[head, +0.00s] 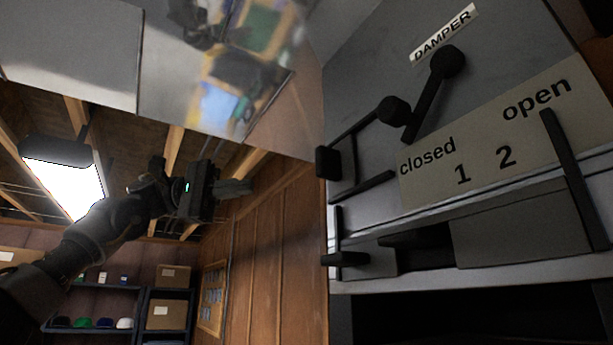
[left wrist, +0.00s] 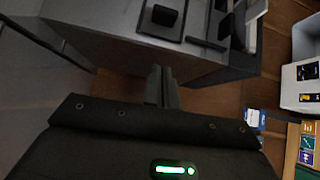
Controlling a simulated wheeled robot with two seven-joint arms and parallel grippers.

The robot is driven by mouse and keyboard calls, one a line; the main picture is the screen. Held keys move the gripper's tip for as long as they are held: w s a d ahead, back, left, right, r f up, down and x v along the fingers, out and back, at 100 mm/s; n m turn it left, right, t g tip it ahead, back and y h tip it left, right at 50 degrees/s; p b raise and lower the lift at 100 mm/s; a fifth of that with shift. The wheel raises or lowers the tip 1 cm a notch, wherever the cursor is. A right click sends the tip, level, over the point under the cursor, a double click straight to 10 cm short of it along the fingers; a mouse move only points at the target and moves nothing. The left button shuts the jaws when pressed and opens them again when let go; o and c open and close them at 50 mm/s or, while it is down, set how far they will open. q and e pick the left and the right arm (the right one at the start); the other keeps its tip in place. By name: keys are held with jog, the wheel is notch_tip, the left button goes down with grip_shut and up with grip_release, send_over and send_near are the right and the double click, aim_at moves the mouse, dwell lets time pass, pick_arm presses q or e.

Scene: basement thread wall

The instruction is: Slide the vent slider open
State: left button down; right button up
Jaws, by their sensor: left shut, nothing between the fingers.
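A grey metal cabinet (head: 390,60) fills the right of the head view, tilted in the picture. Its label plate (head: 500,125) reads "closed", "1", "2" and "open". Below the plate is a slot with a dark gap beside a grey panel (head: 525,235). A black bar-like piece (head: 345,259) sits at the slot's left end, on the "closed" side. I cannot tell for certain which part is the vent slider. My left gripper (head: 248,187) is shut and empty, left of the cabinet and apart from it. Its fingers (left wrist: 161,88) show in the left wrist view. My right gripper is not in view.
A black bar (head: 570,175) crosses the plate's right end. A lit lamp (head: 62,185) and shelves (head: 95,295) are farther left.

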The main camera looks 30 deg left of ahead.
pick_arm(q)
jog(key=shift+s+r, duration=0.15)
jog(key=shift+s, duration=0.15)
jog(key=p, duration=0.3)
send_near(329, 164)
jog(key=shift+w+d, duration=1.45)
jog(key=shift+d, duration=0.85)
jog(key=shift+r, duration=0.25)
jog(key=shift+w+d, duration=0.1)
jog(key=shift+w, duration=0.1)
